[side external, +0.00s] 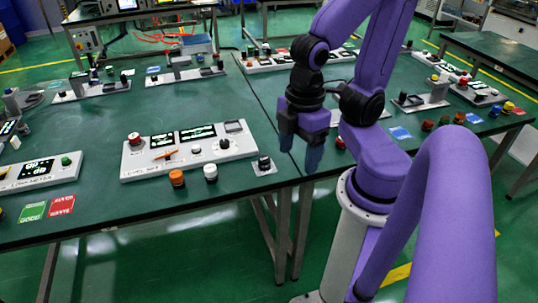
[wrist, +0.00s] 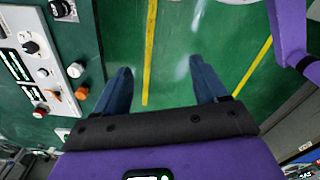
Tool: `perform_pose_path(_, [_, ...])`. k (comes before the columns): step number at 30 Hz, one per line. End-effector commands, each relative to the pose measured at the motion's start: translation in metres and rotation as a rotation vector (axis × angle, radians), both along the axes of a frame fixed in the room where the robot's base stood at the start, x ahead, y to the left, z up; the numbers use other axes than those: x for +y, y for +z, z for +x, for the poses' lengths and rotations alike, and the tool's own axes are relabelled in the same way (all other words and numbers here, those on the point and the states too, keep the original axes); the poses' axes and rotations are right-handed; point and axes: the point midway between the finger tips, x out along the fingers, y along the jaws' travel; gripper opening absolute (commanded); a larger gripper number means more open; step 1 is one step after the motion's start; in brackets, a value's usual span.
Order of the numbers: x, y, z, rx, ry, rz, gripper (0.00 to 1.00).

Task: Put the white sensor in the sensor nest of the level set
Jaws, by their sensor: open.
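A white cylinder, which looks like the white sensor (side external: 210,173), stands on the green table in front of a white panel (side external: 140,167), which may be the level set. It also shows at the panel's edge in the wrist view (wrist: 75,70). The panel carries two dark displays, an orange lever, a knob and a red button. Its labels are too small to read, and I cannot make out the sensor nest. My gripper (side external: 301,155) is open and empty, right of the panel, near the table edge. In the wrist view my gripper (wrist: 160,67) has green floor between its fingers.
An orange cylinder (side external: 177,178) stands just left of the white one. A small block with a black knob (side external: 264,166) lies between the panel and my gripper. Green and red cards (side external: 47,208) lie at left. Other panels stand farther back.

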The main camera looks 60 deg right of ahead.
Motion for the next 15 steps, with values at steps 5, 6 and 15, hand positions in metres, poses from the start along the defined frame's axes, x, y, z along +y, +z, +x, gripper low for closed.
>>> perform_pose_path(5, [0.0,0.0,0.0,0.001,-0.001,0.0,0.72])
perform_pose_path(6, [0.0,0.0,0.0,0.001,-0.001,0.0,0.72])
perform_pose_path(15, [0.005,-0.001,0.013,0.0,-0.101,-0.003,0.72])
